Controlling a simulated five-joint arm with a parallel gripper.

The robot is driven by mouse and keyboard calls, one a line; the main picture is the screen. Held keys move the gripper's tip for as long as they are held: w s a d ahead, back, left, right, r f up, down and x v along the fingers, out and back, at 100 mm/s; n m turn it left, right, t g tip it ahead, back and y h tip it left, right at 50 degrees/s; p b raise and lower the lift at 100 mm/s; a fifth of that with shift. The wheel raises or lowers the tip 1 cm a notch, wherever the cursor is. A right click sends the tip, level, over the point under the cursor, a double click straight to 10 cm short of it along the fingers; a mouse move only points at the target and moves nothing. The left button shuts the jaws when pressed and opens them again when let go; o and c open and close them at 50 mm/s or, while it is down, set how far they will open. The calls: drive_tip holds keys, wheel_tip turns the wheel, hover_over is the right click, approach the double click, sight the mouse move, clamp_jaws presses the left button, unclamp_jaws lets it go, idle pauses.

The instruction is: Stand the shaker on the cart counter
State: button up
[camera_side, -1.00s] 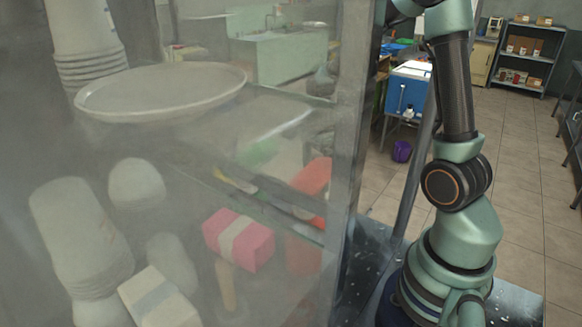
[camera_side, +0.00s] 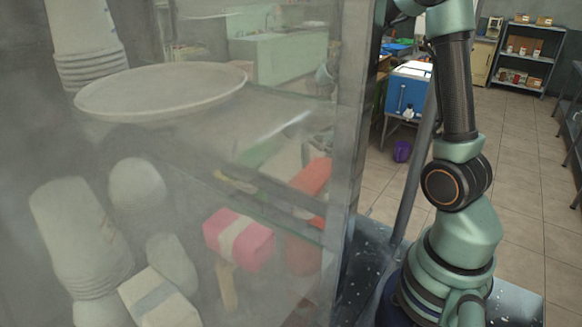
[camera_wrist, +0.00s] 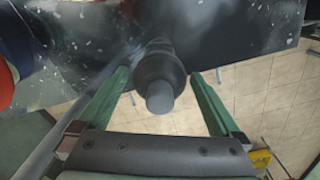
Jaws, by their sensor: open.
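In the wrist view, a dark grey round-bodied thing with a lighter grey knob-like end (camera_wrist: 160,80), which looks like the shaker, shows between the fingers of my gripper (camera_wrist: 160,74). The two green fingers are open, one on each side of it, with gaps visible. I cannot tell whether its base touches the surface. The cart counter (camera_wrist: 225,25) is dark with white specks and lies beyond it. In the side view, the speckled counter (camera_side: 365,268) shows beside the base of my arm. My gripper is outside that view or hidden there.
A cloudy glass case fills the left of the side view, with stacked cups (camera_side: 85,235), a pink wrapped block (camera_side: 240,238) and a pale tray (camera_side: 160,92) behind it. A grey post stands beside my arm. In the wrist view, tiled floor lies past the counter's edge.

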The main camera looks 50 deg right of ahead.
wheel_tip(320, 180, up, 11)
drive_tip(key=shift+f, duration=0.1)
drive_tip(key=s+a+r+n+t, duration=0.1)
drive_tip(key=a+n, duration=0.3)
drive_tip(key=n, duration=0.2)
drive_tip(key=s+a+r+n+t, duration=0.1)
drive_tip(key=a+r+n+t, duration=0.1)
drive_tip(key=a+n, duration=0.2)
drive_tip(key=s+a+r+n+t, duration=0.1)
drive_tip(key=a+n, duration=0.3)
drive_tip(key=n, duration=0.6)
drive_tip(key=shift+s+r+t, duration=0.25)
drive_tip(key=shift+s+t, duration=0.25)
drive_tip(key=shift+s, duration=0.1)
drive_tip(key=shift+s+a+n+t, duration=0.3)
drive_tip(key=shift+a+n, duration=0.2)
drive_tip(key=shift+n, duration=0.7)
